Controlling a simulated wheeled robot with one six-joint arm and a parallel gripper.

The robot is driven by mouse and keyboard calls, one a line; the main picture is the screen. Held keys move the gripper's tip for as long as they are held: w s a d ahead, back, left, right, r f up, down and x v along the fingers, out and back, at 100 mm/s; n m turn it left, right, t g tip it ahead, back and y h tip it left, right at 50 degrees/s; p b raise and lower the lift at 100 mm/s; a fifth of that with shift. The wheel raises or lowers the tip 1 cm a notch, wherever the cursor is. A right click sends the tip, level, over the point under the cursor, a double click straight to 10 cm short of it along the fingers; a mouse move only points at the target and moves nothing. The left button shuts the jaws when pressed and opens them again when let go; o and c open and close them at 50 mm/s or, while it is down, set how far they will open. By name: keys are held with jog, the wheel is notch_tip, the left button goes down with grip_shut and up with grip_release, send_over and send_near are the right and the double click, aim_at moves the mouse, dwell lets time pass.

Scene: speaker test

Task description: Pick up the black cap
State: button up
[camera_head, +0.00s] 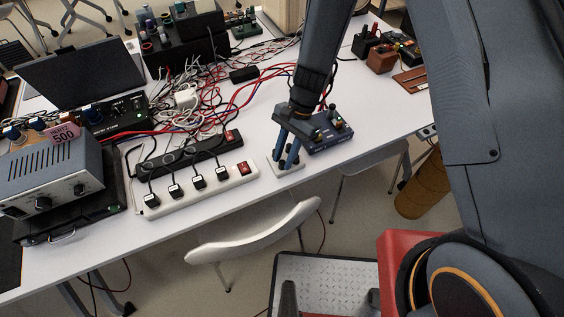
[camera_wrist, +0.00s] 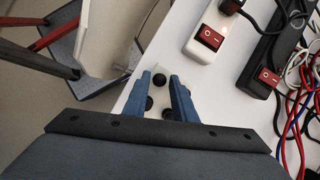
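A small round black cap (camera_wrist: 160,80) shows between the fingertips in the wrist view. Two more dark round pieces, one at the left finger (camera_wrist: 148,103) and one nearer the palm (camera_wrist: 168,114), are partly hidden by the fingers. They appear to sit on a small white plate (camera_head: 290,166) at the table's front edge. My gripper (camera_wrist: 160,79) has blue fingers, spread apart on either side of the cap, with gaps visible. In the head view my gripper (camera_head: 286,160) points down at the plate, and the caps are mostly hidden. Contact cannot be told.
A white power strip (camera_head: 210,190) with black plugs lies left of my gripper. A dark blue box with knobs (camera_head: 330,138) stands close behind it. Tangled cables (camera_head: 200,85) cover the table's middle. A white chair (camera_head: 255,235) is at the front edge.

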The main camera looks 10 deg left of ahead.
jog(key=shift+f, duration=0.3)
grip_shut()
jog(key=shift+r, duration=0.1)
notch_tip(320, 180, up, 10)
jog(key=b, duration=0.2)
dwell(0.6)
